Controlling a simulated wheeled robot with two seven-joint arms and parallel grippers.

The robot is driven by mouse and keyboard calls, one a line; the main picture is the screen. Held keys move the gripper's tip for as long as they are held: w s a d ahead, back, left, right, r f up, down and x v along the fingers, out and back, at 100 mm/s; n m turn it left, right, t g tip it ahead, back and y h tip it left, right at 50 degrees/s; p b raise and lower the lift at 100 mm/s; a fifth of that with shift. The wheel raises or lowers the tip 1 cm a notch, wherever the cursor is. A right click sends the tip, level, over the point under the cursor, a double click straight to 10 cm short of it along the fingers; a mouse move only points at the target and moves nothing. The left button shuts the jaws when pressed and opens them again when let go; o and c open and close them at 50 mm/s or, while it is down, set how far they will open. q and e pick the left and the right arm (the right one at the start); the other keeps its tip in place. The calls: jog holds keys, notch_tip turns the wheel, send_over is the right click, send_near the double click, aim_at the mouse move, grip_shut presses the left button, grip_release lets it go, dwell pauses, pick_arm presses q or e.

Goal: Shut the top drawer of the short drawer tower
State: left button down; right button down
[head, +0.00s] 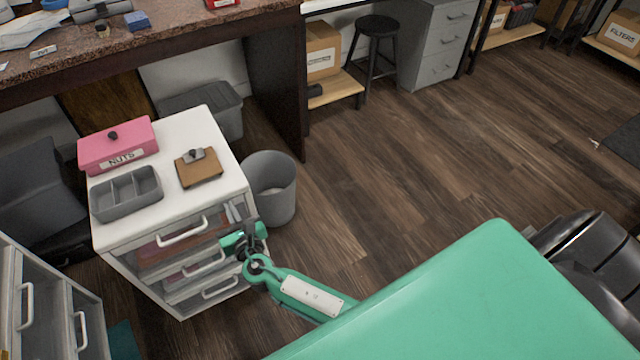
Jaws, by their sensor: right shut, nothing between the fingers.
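The short drawer tower (211,124) is white, with a white top and several clear-fronted drawers with white handles. Its top drawer (182,232) lies just under the white top's front edge; items show dimly inside. How far it stands out, if at all, I cannot tell from this angle. My right gripper (236,238), teal and dark, is shut and empty at the right part of the tower's front, by the upper drawers. It hides some of their right ends, and I cannot tell whether it touches them. My left gripper is not in view.
On the tower top are a pink NUTS box (118,143), a grey divided tray (127,196) and a brown clipboard (199,168). A grey bin (272,188) stands right beside it. Another drawer unit (45,300) stands lower left. Open wood floor lies to the right.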

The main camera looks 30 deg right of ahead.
jog(key=s, duration=1.6)
jog(key=s+d+f+m+g+h+p, duration=0.1)
jog(key=s+d+f+m+g, duration=0.1)
jog(key=m, duration=0.6)
jog(key=s+d+f+m+g+h+p, duration=0.1)
jog(key=s+d+f+m+g+p, duration=0.1)
jog(key=d+m+g, duration=0.4)
jog(key=s+d+f+m+g+h+p, duration=0.1)
jog(key=s+d+f+m+g, duration=0.2)
jog(key=d+m, duration=0.4)
jog(key=shift+s+f+m+g+p, duration=0.45)
jog(key=shift+s+m, duration=0.75)
jog(key=shift+m, duration=1.2)
